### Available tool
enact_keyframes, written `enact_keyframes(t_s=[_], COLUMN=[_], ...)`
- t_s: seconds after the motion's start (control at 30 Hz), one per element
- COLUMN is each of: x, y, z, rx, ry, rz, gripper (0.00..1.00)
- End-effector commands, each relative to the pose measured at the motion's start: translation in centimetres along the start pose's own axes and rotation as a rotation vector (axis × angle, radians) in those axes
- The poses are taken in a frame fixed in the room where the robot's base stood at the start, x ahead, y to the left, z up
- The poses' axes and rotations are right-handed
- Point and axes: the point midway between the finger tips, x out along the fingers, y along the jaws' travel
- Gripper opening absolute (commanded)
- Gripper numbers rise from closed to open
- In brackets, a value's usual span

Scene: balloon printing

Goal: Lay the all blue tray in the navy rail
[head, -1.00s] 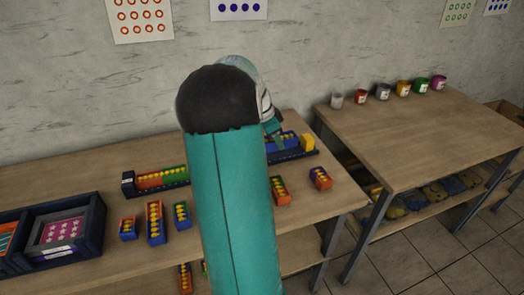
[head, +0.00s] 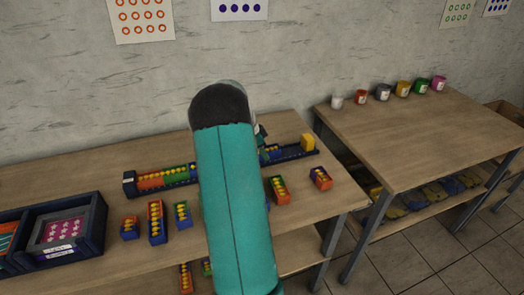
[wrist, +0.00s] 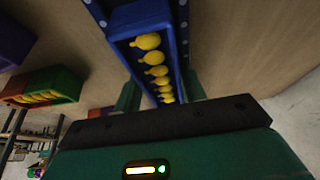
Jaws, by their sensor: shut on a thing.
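The blue tray (wrist: 183,50), holding a row of several yellow balloons (wrist: 148,41), lies between the two green fingers of my gripper (wrist: 160,92), which is shut on it. In the head view the tray (head: 272,153) shows just right of my arm, at the right part of the navy rail (head: 295,154). In the wrist view the rail's dotted edge (wrist: 97,13) runs beside the tray. The tray is lined up along the rail; I cannot tell if it touches the rail's bottom. My arm hides the rail's middle and most of the gripper.
The rail's left part holds an orange tray (head: 160,180) and a green-ended one. A yellow block (head: 308,142) sits at its right end. A dark crate (head: 95,225) is at left.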

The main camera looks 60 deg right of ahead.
Motion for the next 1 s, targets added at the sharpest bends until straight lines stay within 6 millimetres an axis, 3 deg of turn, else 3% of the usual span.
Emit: enact_keyframes(t_s=[0.43,0.47,0.53,0.6,1.0], x=[1.1,1.1,1.2,1.3,1.4], y=[0.0,0.1,0.1,0.2,0.4], z=[0.5,0.5,0.6,0.6,0.7], rx=[-0.002,-0.002,-0.002,-0.002,0.000], ry=[-0.001,-0.001,-0.002,-0.003,-0.006], rz=[0.001,0.001,0.003,0.006,0.013], gripper=[0.13,0.45,0.58,0.62,0.62])
